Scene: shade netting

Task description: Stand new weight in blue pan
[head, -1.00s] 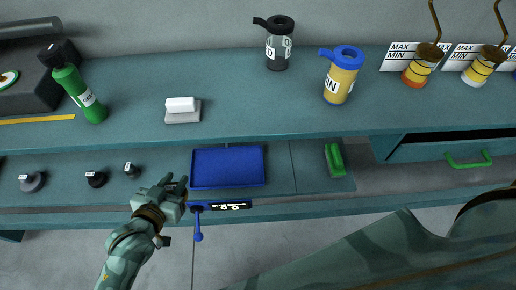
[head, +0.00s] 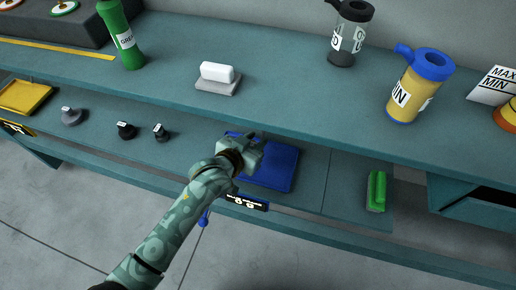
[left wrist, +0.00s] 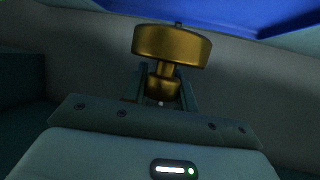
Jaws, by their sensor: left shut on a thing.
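In the left wrist view, a brass-coloured weight (left wrist: 172,48) with a wide round body and narrower neck sits between the fingers of my left gripper (left wrist: 165,88), which is shut on its neck. In the head view my left gripper (head: 256,142) is over the back left part of the blue pan (head: 280,172), and the weight is hidden there. The blue pan is a shallow square tray on the lower shelf. A blue surface (left wrist: 250,14), seemingly the pan, shows at the top of the left wrist view, apart from the weight. My right gripper is not in view.
Three dark knobbed weights (head: 126,130) stand left of the pan. A yellow pan (head: 25,97) is at far left, a green block (head: 376,192) to the right. The upper shelf (head: 290,100) overhangs behind, carrying a green bottle (head: 122,35), white-topped block (head: 217,75) and yellow jug (head: 418,88).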

